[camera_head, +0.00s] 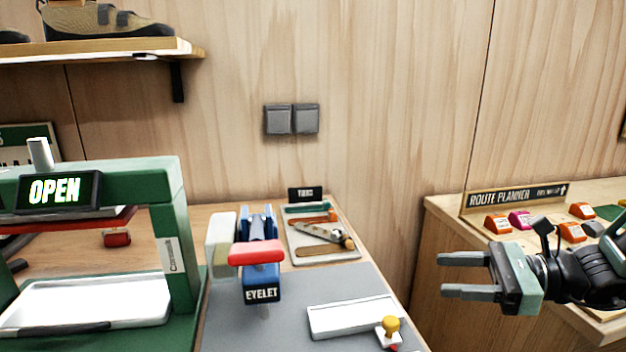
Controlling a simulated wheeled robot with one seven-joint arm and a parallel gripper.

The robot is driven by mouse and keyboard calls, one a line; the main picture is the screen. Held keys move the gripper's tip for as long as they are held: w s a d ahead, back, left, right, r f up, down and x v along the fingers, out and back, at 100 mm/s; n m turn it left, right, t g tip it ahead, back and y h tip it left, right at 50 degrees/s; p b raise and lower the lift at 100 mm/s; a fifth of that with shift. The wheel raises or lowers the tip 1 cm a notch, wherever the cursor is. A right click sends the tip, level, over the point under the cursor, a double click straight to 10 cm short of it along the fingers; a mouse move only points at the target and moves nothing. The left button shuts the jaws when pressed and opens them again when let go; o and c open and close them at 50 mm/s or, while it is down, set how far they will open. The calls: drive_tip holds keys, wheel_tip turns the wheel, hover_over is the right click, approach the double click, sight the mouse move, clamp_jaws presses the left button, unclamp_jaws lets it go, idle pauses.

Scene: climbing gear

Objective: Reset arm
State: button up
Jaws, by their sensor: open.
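My gripper (442,275) is at the right side of the head view, pointing left. Its two grey fingers are apart with nothing between them. My black arm runs from it to the right edge.
A green press with an OPEN sign (57,190) and white tray (90,303) stands left. A blue and red EYELET tool (260,265), tool tray (318,261), white plate (350,318) and yellow-knobbed piece (389,327) sit on the bench. A ROUTE PLANNER board (515,195) stands right.

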drive_tip(key=s+a+n+g, duration=0.2)
drive_tip(key=s+a+n+g+h+p, duration=0.1)
drive_tip(key=s+a+n+g, duration=0.1)
drive_tip(key=s+a+r+n+g, duration=0.1)
drive_tip(key=s+a, duration=0.1)
drive_tip(key=shift+s+n+g+h+p, duration=0.35)
drive_tip(key=shift+n+g+h+p, duration=0.05)
drive_tip(key=s+a+r+n+h+p, duration=0.1)
drive_tip(key=s+r+n+h+p, duration=0.2)
drive_tip(key=s+n+h, duration=0.3)
drive_tip(key=s+a+r+n+t+h+p, duration=0.1)
drive_tip(key=s+n+h+p, duration=0.3)
drive_tip(key=n, duration=1.1)
drive_tip(key=shift+s+a+r+n+h, duration=0.35)
drive_tip(key=shift+s+r+h, duration=0.55)
drive_tip(key=shift+s+h, duration=0.8)
